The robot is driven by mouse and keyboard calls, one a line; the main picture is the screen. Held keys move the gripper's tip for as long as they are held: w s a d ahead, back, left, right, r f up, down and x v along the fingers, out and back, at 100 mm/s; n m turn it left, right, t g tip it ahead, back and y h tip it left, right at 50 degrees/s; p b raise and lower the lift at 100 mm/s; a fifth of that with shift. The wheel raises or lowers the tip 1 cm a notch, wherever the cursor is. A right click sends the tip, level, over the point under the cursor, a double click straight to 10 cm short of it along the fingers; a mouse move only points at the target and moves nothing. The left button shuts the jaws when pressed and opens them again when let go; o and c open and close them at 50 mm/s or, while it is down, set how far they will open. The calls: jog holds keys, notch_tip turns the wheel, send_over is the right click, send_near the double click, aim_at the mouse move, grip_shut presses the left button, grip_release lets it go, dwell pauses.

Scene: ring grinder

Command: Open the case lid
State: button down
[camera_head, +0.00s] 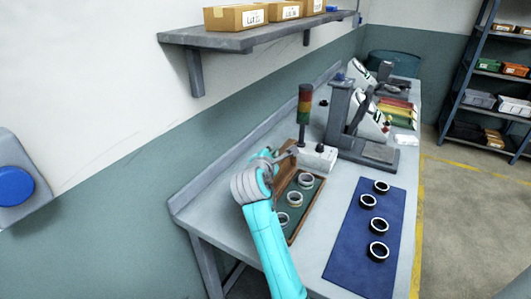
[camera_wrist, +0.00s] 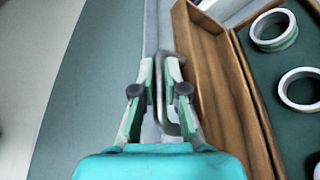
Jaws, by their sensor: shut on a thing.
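The wooden case (camera_head: 317,203) lies on the bench, with its green-lined inside and several pale rings (camera_head: 306,186) exposed. In the wrist view its brown lid (camera_wrist: 205,60) stands up along the left side, off the rings, and the rings show to the right (camera_wrist: 284,100). The lid's exact angle is hard to judge. My gripper (camera_wrist: 160,75) is closed around a grey metal handle (camera_wrist: 164,105) at the lid's outer side. In the head view my gripper (camera_head: 284,156) is at the case's left side, and my wrist partly hides the lid.
A signal tower (camera_head: 304,115) on a white block stands just behind the case. A grey press (camera_head: 340,120) stands beyond it. A blue mat (camera_head: 350,235) with several black rings lies to the right. A wall shelf (camera_head: 240,37) hangs above the bench's left side.

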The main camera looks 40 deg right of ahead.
jog(key=shift+s+d+r+m, duration=0.1)
jog(key=shift+s+d+m, duration=0.1)
jog(key=shift+s, duration=0.15)
jog(key=shift+s+d+m, duration=0.1)
jog(key=shift+s+m, duration=0.1)
jog(key=shift+s, duration=0.1)
jog(key=c, duration=1.5)
grip_release()
jog(key=shift+a, duration=0.1)
jog(key=v, duration=1.2)
jog(key=shift+s, duration=0.1)
